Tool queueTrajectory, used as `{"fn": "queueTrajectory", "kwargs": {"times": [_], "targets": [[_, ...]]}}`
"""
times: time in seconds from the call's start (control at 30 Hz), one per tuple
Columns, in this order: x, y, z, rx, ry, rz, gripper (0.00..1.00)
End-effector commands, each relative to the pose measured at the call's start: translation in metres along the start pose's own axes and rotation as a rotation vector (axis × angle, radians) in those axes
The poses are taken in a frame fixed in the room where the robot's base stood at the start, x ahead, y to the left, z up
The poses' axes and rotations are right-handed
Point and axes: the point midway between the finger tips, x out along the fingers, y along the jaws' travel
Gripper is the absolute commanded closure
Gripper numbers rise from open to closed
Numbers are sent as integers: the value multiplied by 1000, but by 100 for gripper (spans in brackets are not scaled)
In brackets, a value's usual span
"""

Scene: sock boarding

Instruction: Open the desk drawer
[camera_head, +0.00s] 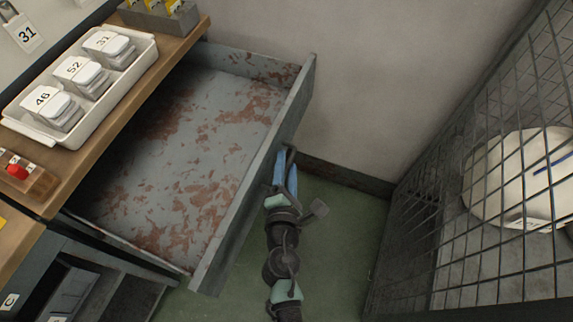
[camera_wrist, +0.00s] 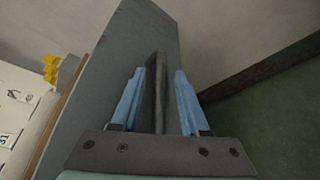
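The desk drawer (camera_head: 205,130) is pulled far out from under the wooden desk top in the head view. Its grey metal inside has rust-brown patches and looks empty. Its front panel (camera_head: 240,215) also fills the middle left of the wrist view (camera_wrist: 115,65). My gripper (camera_head: 285,170) is at the outer side of that panel. In the wrist view, its two blue fingers (camera_wrist: 159,85) stand on either side of the dark handle (camera_wrist: 157,105), with a visible gap on each side. The fingers are open around the handle, not clamped on it.
A white tray (camera_head: 141,66) with numbered packs stands on the desk top (camera_head: 107,135), near a red button (camera_head: 17,171). A wire mesh cage (camera_head: 440,250) stands at the right. Green floor (camera_head: 340,225) is clear between it and the drawer.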

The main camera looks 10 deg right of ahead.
Motion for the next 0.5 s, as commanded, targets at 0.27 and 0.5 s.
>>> {"fn": "queueTrajectory", "kwargs": {"times": [0.27,0.5], "targets": [[-8,0,0,-1,-1,0,55],[-49,-1,0,-2,1,-1,55]]}}
